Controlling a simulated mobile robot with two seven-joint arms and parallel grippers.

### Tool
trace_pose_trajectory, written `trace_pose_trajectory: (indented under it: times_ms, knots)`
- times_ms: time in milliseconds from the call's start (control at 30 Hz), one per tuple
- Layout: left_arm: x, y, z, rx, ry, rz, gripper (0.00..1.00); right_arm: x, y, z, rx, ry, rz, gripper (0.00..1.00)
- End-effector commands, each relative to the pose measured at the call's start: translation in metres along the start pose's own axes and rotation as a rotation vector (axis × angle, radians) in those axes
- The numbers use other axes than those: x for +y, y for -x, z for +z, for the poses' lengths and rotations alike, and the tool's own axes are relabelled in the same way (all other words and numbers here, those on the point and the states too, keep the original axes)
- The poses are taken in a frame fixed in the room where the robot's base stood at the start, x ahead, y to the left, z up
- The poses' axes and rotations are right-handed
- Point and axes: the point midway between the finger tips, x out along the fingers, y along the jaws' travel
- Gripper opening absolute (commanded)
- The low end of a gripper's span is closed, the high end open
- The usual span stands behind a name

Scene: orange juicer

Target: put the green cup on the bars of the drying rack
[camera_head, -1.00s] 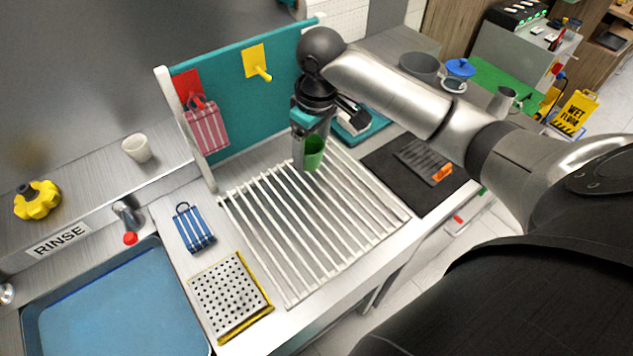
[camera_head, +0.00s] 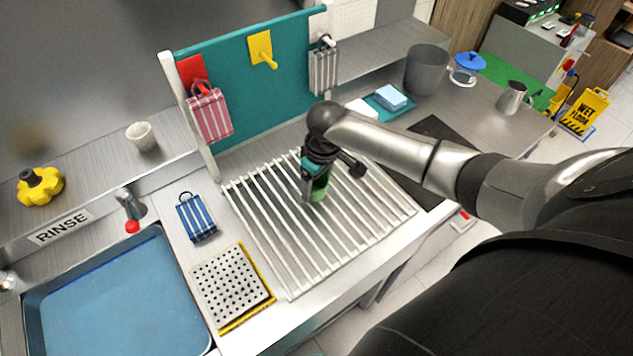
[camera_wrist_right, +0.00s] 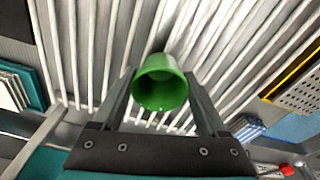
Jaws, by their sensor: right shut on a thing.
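The green cup (camera_head: 318,188) is between the fingers of my right gripper (camera_head: 313,192), over the middle of the drying rack (camera_head: 270,222). In the right wrist view the cup (camera_wrist_right: 162,84) shows its open mouth toward the camera, with a finger of my right gripper (camera_wrist_right: 160,95) on each side. The rack's white bars (camera_wrist_right: 85,50) lie behind the cup. The cup is at or just above the bars; I cannot tell whether it touches them. My left gripper is not in view.
A teal panel (camera_head: 235,85) stands along the rack's back edge, with hanging cloths. A blue striped thing (camera_head: 196,218) and a perforated tray (camera_head: 230,287) lie left of the rack, near the blue sink (camera_head: 115,300). A grey bin (camera_head: 426,70) stands at the back right.

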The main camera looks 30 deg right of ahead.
Motion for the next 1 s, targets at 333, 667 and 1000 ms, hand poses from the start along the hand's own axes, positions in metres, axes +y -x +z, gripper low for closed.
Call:
trace_pose_trajectory:
  times_ms: [333,667,1000]
  knots:
    - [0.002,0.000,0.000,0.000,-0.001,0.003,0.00,0.000,-0.002,0.000,0.000,0.000,0.000,0.84]
    - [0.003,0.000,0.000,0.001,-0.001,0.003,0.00,0.000,-0.002,0.000,0.000,-0.001,0.000,1.00]
    - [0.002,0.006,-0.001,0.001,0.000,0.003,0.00,0.001,0.032,-0.001,0.004,0.001,0.001,1.00]
